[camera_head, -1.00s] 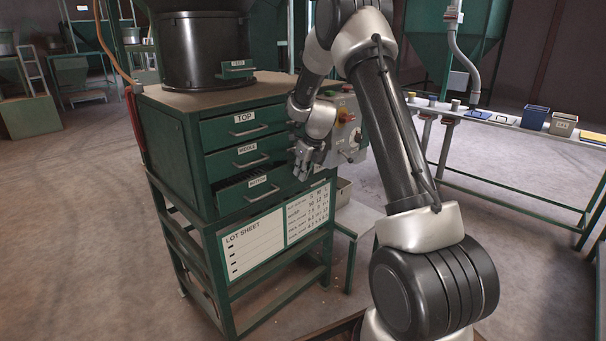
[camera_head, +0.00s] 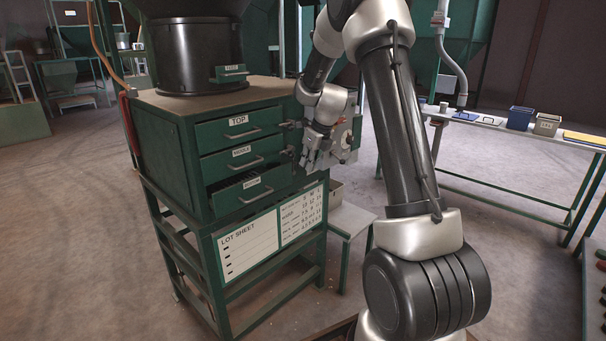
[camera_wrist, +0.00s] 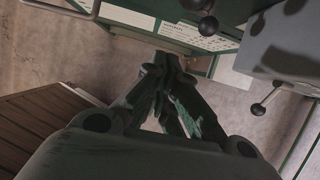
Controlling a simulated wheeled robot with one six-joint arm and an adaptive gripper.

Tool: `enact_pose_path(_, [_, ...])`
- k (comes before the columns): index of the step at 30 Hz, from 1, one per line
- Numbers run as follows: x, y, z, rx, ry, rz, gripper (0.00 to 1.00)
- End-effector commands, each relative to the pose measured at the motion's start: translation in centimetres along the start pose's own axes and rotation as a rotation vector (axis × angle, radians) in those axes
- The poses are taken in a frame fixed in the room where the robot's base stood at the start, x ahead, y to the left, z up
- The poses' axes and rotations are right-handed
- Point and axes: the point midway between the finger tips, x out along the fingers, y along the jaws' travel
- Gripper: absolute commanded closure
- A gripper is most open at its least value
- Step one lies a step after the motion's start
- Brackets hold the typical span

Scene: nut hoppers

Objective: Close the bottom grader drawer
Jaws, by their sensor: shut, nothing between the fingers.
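The bottom drawer (camera_head: 250,193) of the green grader cabinet (camera_head: 163,140) stands out a little, with a dark gap showing above its front. The middle drawer (camera_head: 241,159) and the top drawer (camera_head: 239,129) above it look flush with the cabinet. My gripper (camera_head: 308,171) is shut and empty, to the right of the bottom drawer's front and apart from its handle. In the wrist view my gripper (camera_wrist: 165,72) points toward the cabinet's lower front and the lot sheet (camera_wrist: 128,16).
A grey control box (camera_head: 345,139) with knobs stands right beside the drawers, close behind my gripper; it also shows in the wrist view (camera_wrist: 285,45). A low stand (camera_head: 350,219) is below it. A bench (camera_head: 500,128) with bins is at right. Floor at left is open.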

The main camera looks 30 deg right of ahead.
Motion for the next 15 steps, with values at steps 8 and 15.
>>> enact_pose_path(8, [-3.1,0.7,0.5,-0.014,-0.003,0.003,1.00])
enact_pose_path(15, [-4.7,11.3,-1.0,-0.089,-0.031,0.051,1.00])
